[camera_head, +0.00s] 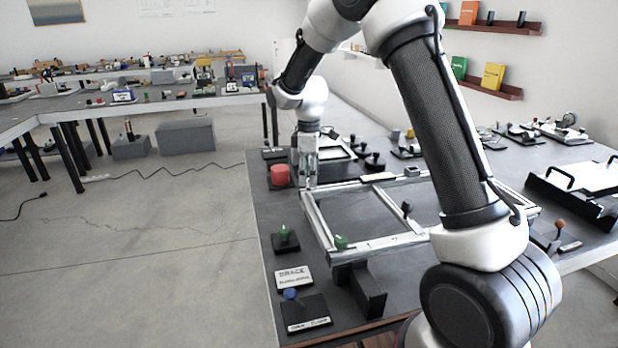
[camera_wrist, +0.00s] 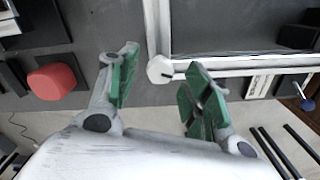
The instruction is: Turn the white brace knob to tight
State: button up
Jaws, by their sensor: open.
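The white knob (camera_wrist: 160,69) shows in the wrist view as a small faceted piece with a dark mark, at the corner of a light metal frame (camera_wrist: 235,64). My gripper (camera_wrist: 162,62) is open, with its green-padded fingers on either side of the knob in that view. The knob sits closer to the right finger; I cannot tell whether either finger touches it. In the head view my gripper (camera_head: 308,184) points down at the left corner of the frame (camera_head: 370,246), and largely hides the knob there.
A red round block (camera_head: 280,175) stands just left of my gripper, also in the wrist view (camera_wrist: 52,81). A green knob (camera_head: 285,236), a BRACE label (camera_head: 293,277) and a blue knob (camera_head: 290,294) lie along the table's left edge. More fixtures fill the table's back.

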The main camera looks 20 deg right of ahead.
jog(key=shift+f, duration=0.6)
jog(key=shift+c, duration=0.3)
jog(key=c, duration=1)
